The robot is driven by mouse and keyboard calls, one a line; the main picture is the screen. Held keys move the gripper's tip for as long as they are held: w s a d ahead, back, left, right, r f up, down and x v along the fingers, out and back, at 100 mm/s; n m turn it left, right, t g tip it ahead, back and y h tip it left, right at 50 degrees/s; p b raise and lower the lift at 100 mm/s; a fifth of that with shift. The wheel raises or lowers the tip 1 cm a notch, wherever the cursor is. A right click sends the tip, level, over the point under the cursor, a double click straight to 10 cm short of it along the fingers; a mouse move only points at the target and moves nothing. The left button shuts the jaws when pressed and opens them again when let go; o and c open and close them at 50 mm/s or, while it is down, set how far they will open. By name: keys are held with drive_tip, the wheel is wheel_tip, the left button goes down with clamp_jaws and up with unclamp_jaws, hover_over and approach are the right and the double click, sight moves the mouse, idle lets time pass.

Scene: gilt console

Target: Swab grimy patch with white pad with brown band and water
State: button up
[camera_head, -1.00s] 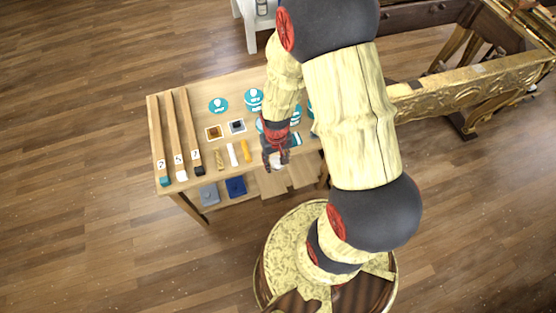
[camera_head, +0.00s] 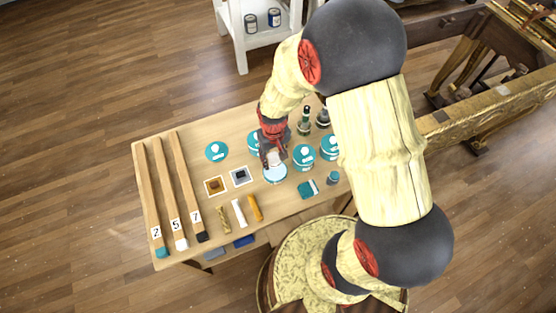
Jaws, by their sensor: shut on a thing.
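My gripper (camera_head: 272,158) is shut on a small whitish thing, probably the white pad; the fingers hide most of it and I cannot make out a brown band. It is over the table, at the back edge of a pale, open round dish (camera_head: 275,174). The dish looks pale blue-white inside, perhaps with water; I cannot tell whether the pad touches it. The gilt console (camera_head: 480,102) stands at the right, its carved gold rail partly hidden by my arm. I cannot make out a grimy patch on it.
The wooden table (camera_head: 165,140) holds teal-lidded round tubs (camera_head: 304,155), dark bottles (camera_head: 305,120), two small square trays (camera_head: 239,175), short sticks (camera_head: 239,212) and long numbered wooden bars (camera_head: 167,190). A white stand (camera_head: 240,45) is behind. Open floor lies left.

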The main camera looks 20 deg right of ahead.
sight(275, 171)
drive_tip(key=shift+w+d, duration=0.15)
drive_tip(key=shift+w, duration=0.05)
drive_tip(key=shift+s+f+b, duration=0.2)
drive_tip(key=shift+f+b, duration=0.1)
drive_tip(key=shift+b, duration=0.05)
wheel_tip(275, 171, down, 5)
drive_tip(key=b, duration=0.4)
drive_tip(key=shift+f, duration=0.15)
drive_tip(key=shift+f+b, duration=0.35)
drive_tip(key=shift+f, duration=0.25)
idle(1.8)
drive_tip(key=shift+r, duration=0.15)
drive_tip(key=shift+r+p, duration=2.9)
drive_tip(key=shift+r, duration=0.5)
